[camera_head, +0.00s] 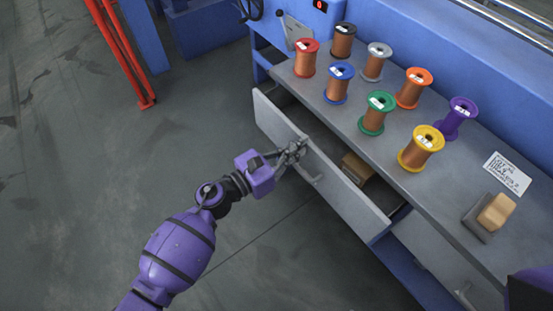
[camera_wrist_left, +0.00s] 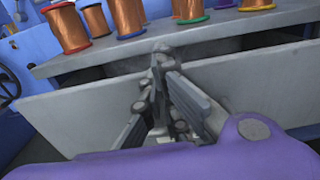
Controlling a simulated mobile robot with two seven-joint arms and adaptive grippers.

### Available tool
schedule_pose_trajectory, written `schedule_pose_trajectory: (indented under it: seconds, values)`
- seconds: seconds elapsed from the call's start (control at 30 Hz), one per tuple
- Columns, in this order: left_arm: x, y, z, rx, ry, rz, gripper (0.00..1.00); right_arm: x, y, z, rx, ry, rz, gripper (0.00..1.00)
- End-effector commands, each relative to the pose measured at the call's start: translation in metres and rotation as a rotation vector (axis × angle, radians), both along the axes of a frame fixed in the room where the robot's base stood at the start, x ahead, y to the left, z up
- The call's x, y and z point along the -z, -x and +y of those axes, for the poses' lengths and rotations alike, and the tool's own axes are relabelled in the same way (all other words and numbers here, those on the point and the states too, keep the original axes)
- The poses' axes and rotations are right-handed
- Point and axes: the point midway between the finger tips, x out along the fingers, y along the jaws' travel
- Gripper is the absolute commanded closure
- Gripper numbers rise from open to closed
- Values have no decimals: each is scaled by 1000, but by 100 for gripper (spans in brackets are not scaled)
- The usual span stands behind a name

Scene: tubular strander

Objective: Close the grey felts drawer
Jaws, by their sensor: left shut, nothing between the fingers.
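The grey drawer (camera_head: 345,193) under the bench top stands pulled out, with its front panel away from the bench and a gap behind it. A bar handle (camera_head: 308,174) sits on its front. A brown block (camera_head: 357,168) lies inside it. My left gripper (camera_head: 299,146) is shut and empty, with its fingertips at the drawer front near the upper edge, left of the handle's middle. In the left wrist view the fingers (camera_wrist_left: 160,58) reach up to the panel's top edge; the drawer front (camera_wrist_left: 245,85) spans behind them. Whether they touch it is unclear. My right gripper is not in view.
Several copper wire spools with coloured flanges, such as the yellow one (camera_head: 420,148), stand on the bench top (camera_head: 455,190). A label card (camera_head: 507,173) and a tan block (camera_head: 495,212) lie at right. Another drawer (camera_head: 430,250) is at lower right. Floor at left is clear; a red frame (camera_head: 122,55) stands behind.

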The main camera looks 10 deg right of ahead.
Motion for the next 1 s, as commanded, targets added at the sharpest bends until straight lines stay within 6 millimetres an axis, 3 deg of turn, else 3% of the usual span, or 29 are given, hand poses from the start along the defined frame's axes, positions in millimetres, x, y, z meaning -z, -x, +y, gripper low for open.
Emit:
schedule_pose_trajectory:
  seconds: [0.1,0.33,1.0]
  values:
    - [1,-9,-15,0,1,0,100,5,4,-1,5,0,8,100]
    - [1,-17,-29,0,0,1,100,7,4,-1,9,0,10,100]
    - [1,-21,-23,0,0,1,100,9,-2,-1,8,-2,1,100]
